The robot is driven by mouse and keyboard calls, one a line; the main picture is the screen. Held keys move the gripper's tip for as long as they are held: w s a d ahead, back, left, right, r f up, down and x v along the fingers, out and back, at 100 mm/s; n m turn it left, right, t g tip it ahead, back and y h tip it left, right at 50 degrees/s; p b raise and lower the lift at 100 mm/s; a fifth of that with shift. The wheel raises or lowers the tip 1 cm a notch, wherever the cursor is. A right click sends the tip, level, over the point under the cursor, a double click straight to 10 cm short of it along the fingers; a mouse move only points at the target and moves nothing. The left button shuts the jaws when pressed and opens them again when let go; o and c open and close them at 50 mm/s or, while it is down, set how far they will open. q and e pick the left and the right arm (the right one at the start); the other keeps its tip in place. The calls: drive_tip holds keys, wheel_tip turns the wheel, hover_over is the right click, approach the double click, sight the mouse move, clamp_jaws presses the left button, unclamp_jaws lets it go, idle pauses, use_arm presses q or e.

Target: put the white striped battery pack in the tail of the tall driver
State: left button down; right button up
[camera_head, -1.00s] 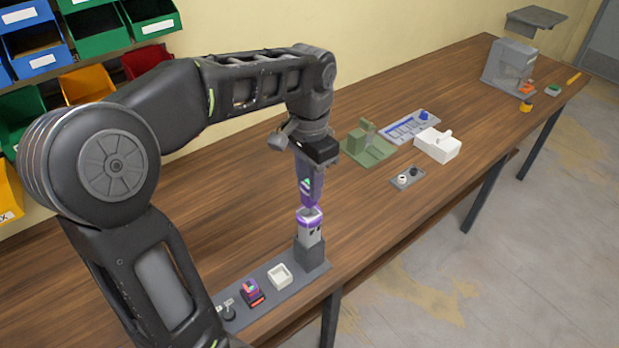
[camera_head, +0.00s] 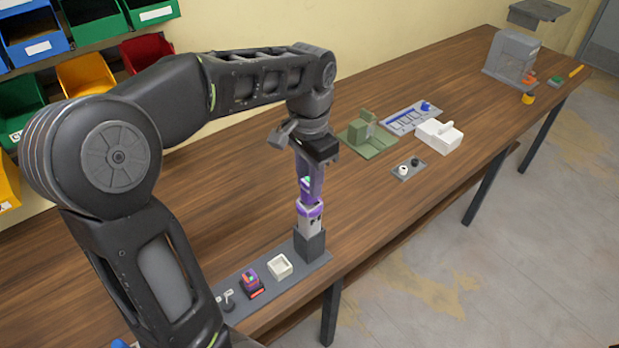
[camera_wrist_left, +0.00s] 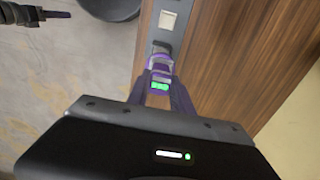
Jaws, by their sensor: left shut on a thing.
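The tall driver (camera_head: 309,217), white and purple, stands upright in a grey block at the end of a grey tray. My left gripper (camera_head: 309,188), with long purple fingers, points down right over the driver's top end. It is shut on the battery pack (camera_wrist_left: 160,86), of which a small green part with pale stripes shows between the fingers in the left wrist view. The fingers hide most of the pack. The pack is at the driver's top opening; how deep it sits I cannot tell. My right gripper (camera_wrist_left: 50,15) shows at the top left of the left wrist view.
The grey tray (camera_head: 225,282) also holds a white square cup (camera_head: 279,266), a dark red-purple block (camera_head: 252,280) and small knobs. Green (camera_head: 368,138) and white (camera_head: 434,134) fixtures stand farther along. The wooden table between is clear. Bins line the wall at left.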

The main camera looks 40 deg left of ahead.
use_arm(q)
drive_tip(key=shift+f+b, duration=0.6)
drive_tip(key=shift+f, duration=0.2)
drive_tip(key=shift+f, duration=0.25)
idle(0.4)
drive_tip(key=shift+f+b, duration=0.5)
drive_tip(key=c, duration=1.1)
unclamp_jaws()
drive_tip(key=shift+o, duration=0.2)
